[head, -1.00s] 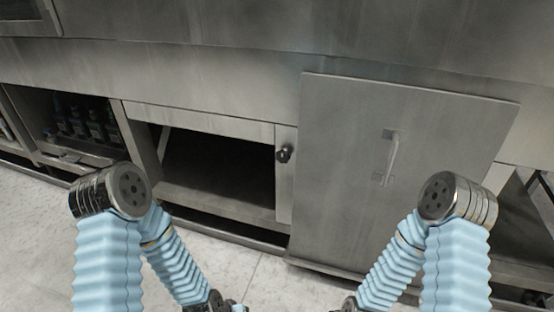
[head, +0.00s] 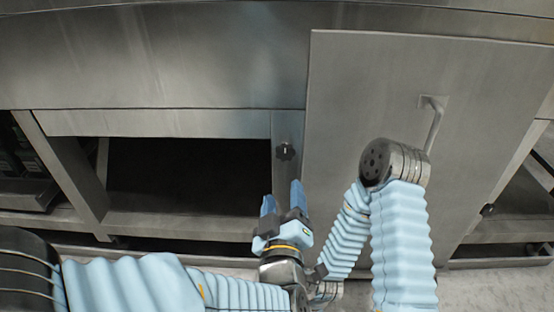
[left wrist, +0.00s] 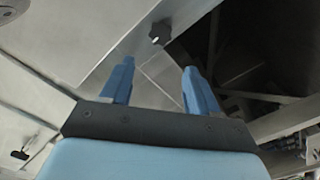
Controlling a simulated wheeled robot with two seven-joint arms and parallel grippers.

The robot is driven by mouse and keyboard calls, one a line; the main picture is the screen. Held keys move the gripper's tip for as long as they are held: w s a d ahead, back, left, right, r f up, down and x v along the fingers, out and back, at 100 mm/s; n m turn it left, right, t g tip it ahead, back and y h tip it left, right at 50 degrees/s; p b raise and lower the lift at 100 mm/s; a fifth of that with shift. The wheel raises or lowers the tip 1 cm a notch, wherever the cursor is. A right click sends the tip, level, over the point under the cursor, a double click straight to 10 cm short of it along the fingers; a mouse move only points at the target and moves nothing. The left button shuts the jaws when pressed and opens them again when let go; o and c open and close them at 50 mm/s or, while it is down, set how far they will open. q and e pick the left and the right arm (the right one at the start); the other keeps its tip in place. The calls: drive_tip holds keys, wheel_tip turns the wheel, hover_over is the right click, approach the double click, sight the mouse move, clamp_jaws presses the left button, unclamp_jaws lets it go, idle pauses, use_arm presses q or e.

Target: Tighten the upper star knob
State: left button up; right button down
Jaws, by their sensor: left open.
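The dark star knob (head: 285,151) sits on the narrow metal post between the dark open bay and the large door panel. It also shows in the left wrist view (left wrist: 160,32), beyond the fingertips and close to midway between them. My left gripper (head: 283,197) is open and empty, with its blue fingers pointing up at the knob from just below it in the head view. In the left wrist view the two fingers (left wrist: 157,72) are spread apart and do not touch the knob. My right arm is bent in front of the door panel; its gripper fingers do not show.
The large door panel (head: 340,110) with a bar handle (head: 433,125) stands right of the knob. A dark open bay (head: 185,172) lies left of it. A second small dark knob (head: 488,209) shows at the lower right. A grey beam (head: 160,123) runs above the bay.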

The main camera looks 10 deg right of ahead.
sight(284, 154)
use_arm(q)
drive_tip(key=x, duration=1.2)
drive_tip(key=shift+f, duration=0.1)
drive_tip(key=c, duration=0.8)
drive_tip(key=shift+o, duration=0.2)
